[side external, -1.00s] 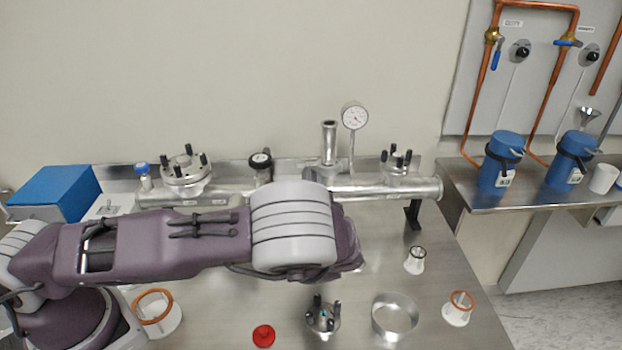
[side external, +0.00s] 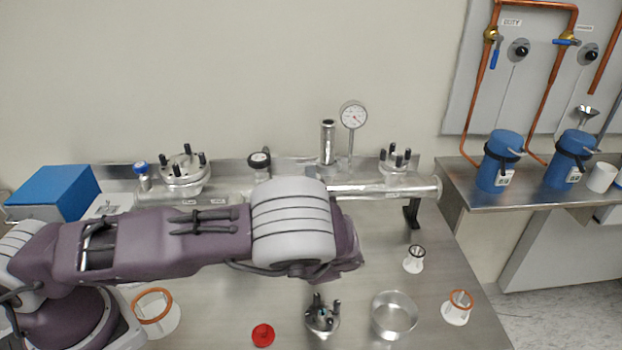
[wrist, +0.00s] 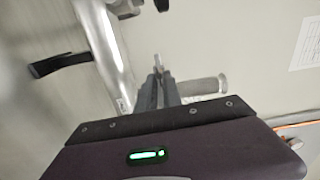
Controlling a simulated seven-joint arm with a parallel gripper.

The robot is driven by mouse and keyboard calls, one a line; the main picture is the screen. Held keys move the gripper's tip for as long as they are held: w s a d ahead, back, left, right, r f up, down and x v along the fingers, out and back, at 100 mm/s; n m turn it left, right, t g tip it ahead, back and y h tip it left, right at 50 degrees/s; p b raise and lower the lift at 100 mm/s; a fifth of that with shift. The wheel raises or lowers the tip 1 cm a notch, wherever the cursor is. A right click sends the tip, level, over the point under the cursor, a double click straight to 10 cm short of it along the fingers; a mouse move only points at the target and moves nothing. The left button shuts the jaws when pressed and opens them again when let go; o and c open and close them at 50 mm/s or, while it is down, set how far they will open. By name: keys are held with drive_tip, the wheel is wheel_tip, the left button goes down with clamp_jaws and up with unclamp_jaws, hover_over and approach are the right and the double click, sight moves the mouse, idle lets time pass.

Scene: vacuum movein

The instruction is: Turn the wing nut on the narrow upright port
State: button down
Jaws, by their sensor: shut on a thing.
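The narrow upright port (side external: 328,142) is a slim metal tube standing on the horizontal manifold pipe (side external: 390,190), beside a round dial gauge. In the wrist view, a short grey tube (wrist: 207,87) that looks like this port points right, partly behind my fingers. My gripper (wrist: 158,72) is shut, its two dark fingers close together on a small grey piece (wrist: 158,60) at their tips. It appears to be the wing nut, mostly hidden by the fingers. In the side view my arm hides the gripper and the nut.
Flanged ports with dark studs (side external: 184,168) stand left and right on the manifold, and the dial gauge (side external: 353,116) is close to the port.

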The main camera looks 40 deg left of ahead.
drive_tip(key=shift+s+a+f+m, duration=0.1)
drive_tip(key=shift+m, duration=4.25)
drive_tip(key=shift+s+a+f+m, duration=0.1)
drive_tip(key=shift+m, duration=4.25)
drive_tip(key=c, duration=1.8)
unclamp_jaws()
